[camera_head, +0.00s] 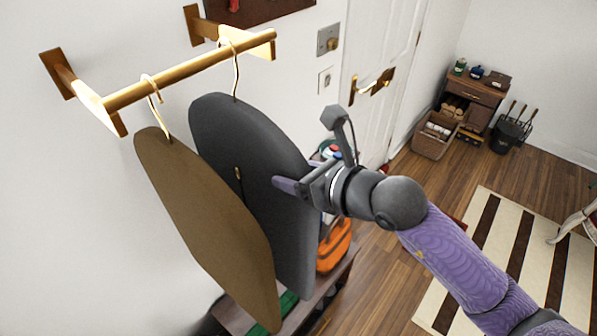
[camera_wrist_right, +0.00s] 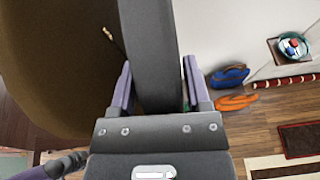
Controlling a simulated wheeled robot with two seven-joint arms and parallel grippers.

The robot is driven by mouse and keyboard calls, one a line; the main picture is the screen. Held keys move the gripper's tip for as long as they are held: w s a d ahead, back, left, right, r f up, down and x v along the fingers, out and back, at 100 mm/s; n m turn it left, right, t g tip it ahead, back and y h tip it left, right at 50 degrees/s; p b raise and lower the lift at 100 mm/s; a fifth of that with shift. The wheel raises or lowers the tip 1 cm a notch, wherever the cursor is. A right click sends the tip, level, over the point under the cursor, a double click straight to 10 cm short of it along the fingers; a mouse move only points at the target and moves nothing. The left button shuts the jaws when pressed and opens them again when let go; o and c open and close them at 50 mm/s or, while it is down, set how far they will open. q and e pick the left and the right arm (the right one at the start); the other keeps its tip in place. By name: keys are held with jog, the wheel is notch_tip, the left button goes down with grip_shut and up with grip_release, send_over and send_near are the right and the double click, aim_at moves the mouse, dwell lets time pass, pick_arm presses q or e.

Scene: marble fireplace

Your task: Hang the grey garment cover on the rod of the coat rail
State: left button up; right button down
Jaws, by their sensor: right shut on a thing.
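The grey garment cover (camera_head: 245,140) hangs upright below the golden rod (camera_head: 190,75) of the wall-mounted coat rail. Its wire hook (camera_head: 236,72) reaches up to the rod near the right end and appears to loop over it; exact contact is hard to tell. My right gripper (camera_head: 288,186) is at the cover's right edge, about mid-height. In the right wrist view, the grey cover (camera_wrist_right: 150,45) stands between the two fingers (camera_wrist_right: 160,88), which are shut on it. My left gripper is in neither view.
A brown garment cover (camera_head: 195,205) hangs from the rod left of the grey one, close beside it; it also fills the left of the wrist view (camera_wrist_right: 50,60). A door (camera_head: 385,60) is behind.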

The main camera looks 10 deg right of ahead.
jog(key=shift+s+f, duration=0.1)
jog(key=shift+f, duration=0.2)
grip_release()
jog(key=p+v, duration=0.1)
jog(key=v, duration=0.9)
